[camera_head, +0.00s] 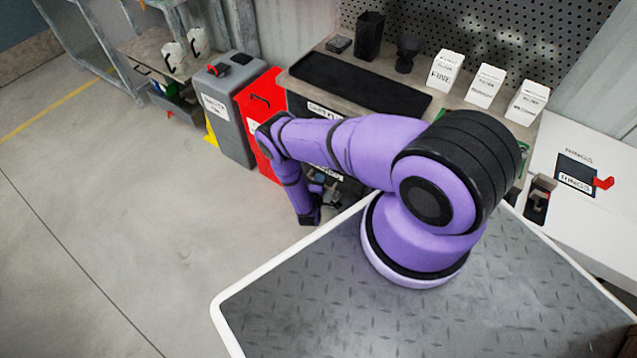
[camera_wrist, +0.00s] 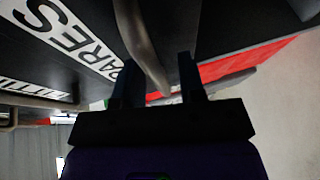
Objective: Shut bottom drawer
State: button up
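A dark drawer front with a white "SPARES" label (camera_wrist: 75,35) fills the upper left of the wrist view, upside down. Its grey curved handle (camera_wrist: 143,45) runs down between the fingers of my gripper (camera_wrist: 160,75). The fingers are apart, with a gap showing beside the handle, so it does not look clamped. In the head view my purple arm reaches down in front of the dark drawer unit (camera_head: 298,104) under the workbench and hides most of it. I cannot tell from these views how far the bottom drawer stands out.
A red cabinet (camera_head: 262,105) and a grey bin (camera_head: 225,110) stand left of the drawer unit. The bench holds a black mat (camera_head: 360,85) and white boxes (camera_head: 485,85). The floor (camera_head: 130,220) at left is clear.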

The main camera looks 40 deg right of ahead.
grip_shut()
jog(key=shift+d, duration=0.1)
jog(key=shift+w+d, duration=0.2)
jog(key=shift+d, duration=0.35)
jog(key=shift+w+d, duration=0.2)
jog(key=shift+d, duration=0.3)
grip_release()
jog(key=shift+d, duration=0.1)
jog(key=v, duration=1.1)
jog(key=shift+w, duration=0.1)
